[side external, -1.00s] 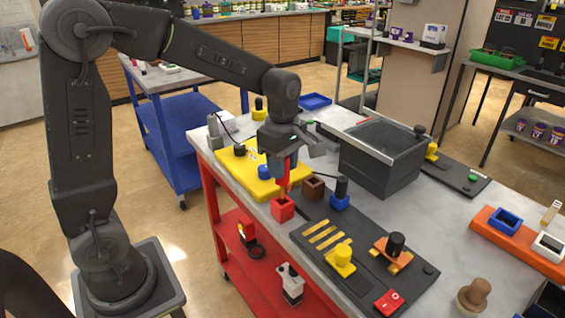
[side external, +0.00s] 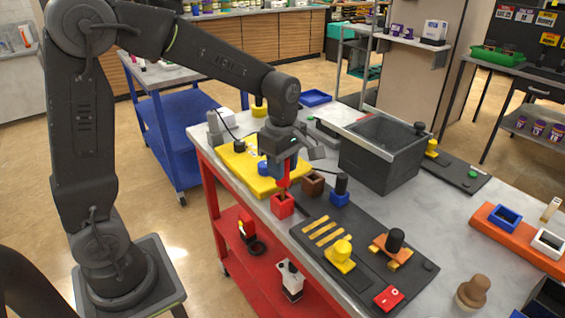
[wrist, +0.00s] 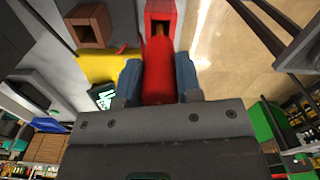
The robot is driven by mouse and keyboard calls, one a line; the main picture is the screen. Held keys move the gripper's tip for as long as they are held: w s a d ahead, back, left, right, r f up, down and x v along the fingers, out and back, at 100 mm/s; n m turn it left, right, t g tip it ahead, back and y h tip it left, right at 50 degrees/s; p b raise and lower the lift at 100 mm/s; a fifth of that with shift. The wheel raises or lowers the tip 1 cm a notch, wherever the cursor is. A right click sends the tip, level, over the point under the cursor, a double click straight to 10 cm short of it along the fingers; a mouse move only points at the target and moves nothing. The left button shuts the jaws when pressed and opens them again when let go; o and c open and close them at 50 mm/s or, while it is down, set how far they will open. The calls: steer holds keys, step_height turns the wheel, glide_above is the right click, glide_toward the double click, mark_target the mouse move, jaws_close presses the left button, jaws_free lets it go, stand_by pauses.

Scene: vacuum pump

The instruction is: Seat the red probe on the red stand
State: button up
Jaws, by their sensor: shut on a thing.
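My gripper (side external: 283,170) points down with its blue fingers shut on the red probe (side external: 284,179). In the wrist view, the red probe (wrist: 158,75) sits between the two fingers, its thin tip pointing toward the stand. The red stand (side external: 282,207) is a small open-topped block near the table's left edge, directly under the probe. In the wrist view the red stand (wrist: 162,8) shows at the top, with the tip overlapping its opening. I cannot tell how far the tip is inside.
A brown holder (side external: 313,183) stands just right of the red stand, and a blue holder with a black piece (side external: 340,190) beyond it. A yellow plate (side external: 240,160) lies behind. A dark mat (side external: 318,229) with several parts lies in front. A grey bin (side external: 385,160) stands right.

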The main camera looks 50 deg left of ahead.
steer(key=shift+f, duration=1.85)
stand_by(0.9)
steer(key=o, duration=1)
steer(key=shift+r, duration=4.5)
steer(key=shift+r, duration=0.1)
steer(key=s+d+r+m+t, duration=0.1)
steer(key=s+m+t, duration=0.1)
steer(key=s+m, duration=0.3)
steer(key=s+d+m+t, duration=0.1)
steer(key=s+m, duration=0.5)
steer(key=m, duration=0.2)
steer(key=s+d+r+m+t, duration=0.1)
steer(key=s+m+t, duration=0.1)
steer(key=s+m, duration=0.3)
steer(key=shift+s+d+r+m+t, duration=0.1)
steer(key=shift+s+r+m+t, duration=0.1)
steer(key=shift+m, duration=0.45)
steer(key=shift+s+d+r+m+t, duration=0.1)
steer(key=shift+s+r+m, duration=0.05)
steer(key=shift+m, duration=0.5)
